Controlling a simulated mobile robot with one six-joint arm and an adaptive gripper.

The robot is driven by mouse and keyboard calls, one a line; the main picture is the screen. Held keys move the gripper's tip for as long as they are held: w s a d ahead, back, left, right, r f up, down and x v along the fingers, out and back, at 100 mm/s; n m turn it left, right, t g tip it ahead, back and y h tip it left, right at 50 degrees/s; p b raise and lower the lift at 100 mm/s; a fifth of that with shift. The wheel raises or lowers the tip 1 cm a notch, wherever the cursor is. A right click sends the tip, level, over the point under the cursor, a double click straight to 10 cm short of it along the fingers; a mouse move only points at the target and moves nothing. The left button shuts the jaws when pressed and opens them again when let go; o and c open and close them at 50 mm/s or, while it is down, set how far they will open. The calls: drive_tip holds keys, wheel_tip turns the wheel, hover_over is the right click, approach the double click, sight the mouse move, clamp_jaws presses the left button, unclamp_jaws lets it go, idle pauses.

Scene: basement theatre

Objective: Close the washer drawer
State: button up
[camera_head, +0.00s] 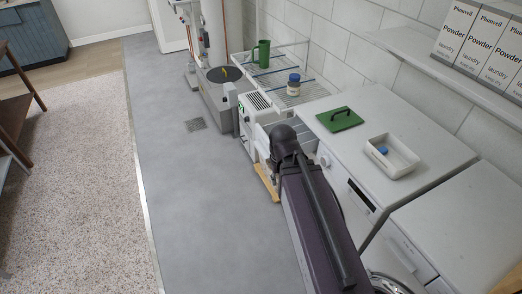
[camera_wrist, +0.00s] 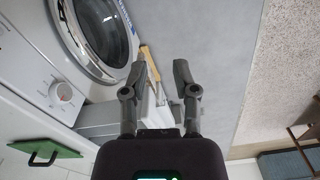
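The white washer (camera_head: 365,195) stands at the right, below the arm; its round door (camera_wrist: 98,35) and dial (camera_wrist: 62,91) show in the wrist view. A pale box-like part (camera_wrist: 105,118), which looks like the pulled-out drawer, juts out beside the dial. A tan strip (camera_wrist: 149,62) shows near its outer end; it also shows in the head view (camera_head: 267,182). I cannot tell whether they are joined. My gripper (camera_wrist: 165,75) is open and empty, its left finger overlapping the pale part in view. Contact cannot be told. My arm hides the fingers in the head view.
A wire rack (camera_head: 270,75) holds a green mug (camera_head: 264,54) and a jar (camera_head: 294,85). Powder boxes (camera_head: 480,45) stand on a shelf. The grey floor (camera_head: 205,200) at left is clear.

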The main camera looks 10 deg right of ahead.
drive_tip(key=shift+w+a+f+n, duration=0.2)
drive_tip(key=shift+w+n, duration=0.1)
drive_tip(key=shift+w, duration=0.1)
clamp_jaws()
drive_tip(key=w+a+f+n+t+h+b, duration=0.1)
drive_tip(key=w+a+f+n+h+b, duration=0.1)
drive_tip(key=w+a+n+h+b, duration=0.2)
drive_tip(key=w+a+f+n+t+h+b, duration=0.1)
drive_tip(key=w+a+n+h+b, duration=0.3)
drive_tip(key=w+a+n, duration=0.6)
drive_tip(key=shift+w+a+f+n+h+b, duration=0.35)
drive_tip(key=shift+w+f+n+b, duration=0.7)
drive_tip(key=shift+w+n, duration=2.5)
drive_tip(key=shift+w+r+m, duration=0.15)
drive_tip(key=shift+w+m, duration=0.3)
